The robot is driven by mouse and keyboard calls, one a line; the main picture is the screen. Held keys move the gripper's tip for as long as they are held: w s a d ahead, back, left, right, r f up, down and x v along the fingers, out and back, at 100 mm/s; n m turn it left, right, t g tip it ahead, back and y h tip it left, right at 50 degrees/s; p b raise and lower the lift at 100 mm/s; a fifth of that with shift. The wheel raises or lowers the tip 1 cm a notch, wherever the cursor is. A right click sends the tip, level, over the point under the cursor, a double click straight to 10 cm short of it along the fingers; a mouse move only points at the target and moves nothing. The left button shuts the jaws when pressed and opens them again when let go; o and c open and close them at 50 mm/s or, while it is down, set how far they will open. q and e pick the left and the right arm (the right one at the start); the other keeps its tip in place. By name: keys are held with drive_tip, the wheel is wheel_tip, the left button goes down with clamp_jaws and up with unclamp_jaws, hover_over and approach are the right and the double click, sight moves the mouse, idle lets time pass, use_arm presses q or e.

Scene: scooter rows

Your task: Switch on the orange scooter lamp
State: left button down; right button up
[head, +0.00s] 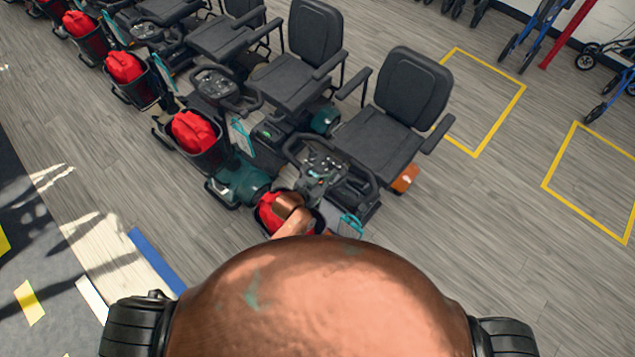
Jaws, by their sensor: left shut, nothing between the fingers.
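The nearest scooter (322,165) in the row has a black seat, a dark tiller with handlebars, and an orange body panel (405,178) showing behind the seat. I take it as the orange scooter. A red bag (268,215) sits in its front basket. Its lamp and switch cannot be made out. A small copper-coloured part of my left arm, with my left gripper (290,206), is over the red bag, in front of the tiller. It is shut and holds nothing; its fingertips are hard to see. My right gripper is not in view.
Several more scooters with red bags in their baskets, one of them teal (243,183), run to the upper left. Yellow floor outlines (485,100) and blue walkers (535,35) are at the right.

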use_arm(q)
wheel_tip(320, 180, up, 2)
drive_tip(key=shift+r+p, duration=0.1)
drive_tip(key=shift+p, duration=0.45)
drive_tip(key=f+b+v, duration=0.2)
drive_tip(key=v, duration=0.7)
drive_tip(key=shift+s+a, duration=0.45)
drive_tip(key=shift+s, duration=0.2)
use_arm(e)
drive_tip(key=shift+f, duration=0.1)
use_arm(q)
drive_tip(key=shift+r, duration=0.15)
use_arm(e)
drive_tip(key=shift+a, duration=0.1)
